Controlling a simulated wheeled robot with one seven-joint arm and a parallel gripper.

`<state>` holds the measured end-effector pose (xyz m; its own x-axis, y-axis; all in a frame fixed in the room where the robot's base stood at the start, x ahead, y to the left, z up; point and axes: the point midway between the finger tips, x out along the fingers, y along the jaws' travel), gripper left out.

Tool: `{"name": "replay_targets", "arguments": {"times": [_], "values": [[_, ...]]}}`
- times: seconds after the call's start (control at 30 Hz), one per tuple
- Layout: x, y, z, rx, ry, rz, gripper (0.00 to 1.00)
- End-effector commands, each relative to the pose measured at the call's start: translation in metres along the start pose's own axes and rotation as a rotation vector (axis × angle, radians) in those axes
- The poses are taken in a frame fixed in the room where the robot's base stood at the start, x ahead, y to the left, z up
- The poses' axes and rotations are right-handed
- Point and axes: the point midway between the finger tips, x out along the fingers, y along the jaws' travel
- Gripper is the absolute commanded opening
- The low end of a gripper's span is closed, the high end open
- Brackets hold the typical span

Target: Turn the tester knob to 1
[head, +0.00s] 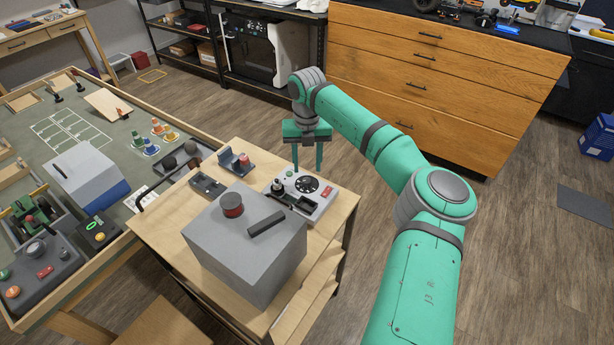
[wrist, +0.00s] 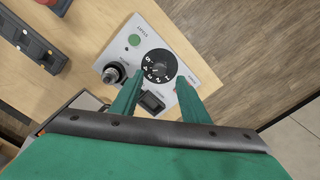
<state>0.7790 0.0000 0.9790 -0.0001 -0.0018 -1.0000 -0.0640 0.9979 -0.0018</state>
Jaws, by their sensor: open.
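The tester (head: 318,207) is a light grey box on the small wooden table; it also shows in the wrist view (wrist: 178,50). Its round black dial (head: 307,184) carries white numerals around a centre; the dial fills the middle of the wrist view (wrist: 157,68). I cannot tell which number it is set to. My gripper (head: 307,168) is open and empty, pointing down over the tester. In the wrist view its two fingers (wrist: 160,80) reach to either side of the dial's near edge. Whether they touch anything is not clear.
On the tester are a green button (wrist: 134,40), a dark knob on a metallic base (wrist: 113,73) and a black switch (wrist: 152,102). Small dark holders (head: 207,184) sit left.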

Motion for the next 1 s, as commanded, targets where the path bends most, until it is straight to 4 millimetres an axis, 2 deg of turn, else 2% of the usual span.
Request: {"name": "replay_targets", "arguments": {"times": [0.1, 0.3, 0.5, 0.77, 0.93, 1.0], "values": [[0.022, 0.001, -0.001, 0.0, 0.003, 0.002, 0.41], [0.047, 0.0, -0.001, 0.0, 0.002, 0.001, 0.41], [0.057, 0.0, 0.0, 0.0, 0.001, 0.002, 0.41], [0.058, 0.0, 0.0, -0.001, 0.0, 0.002, 0.41], [0.058, 0.0, 0.0, -0.001, 0.0, 0.002, 0.01], [0.058, 0.0, 0.0, 0.0, 0.0, 0.002, 0.0]]}}
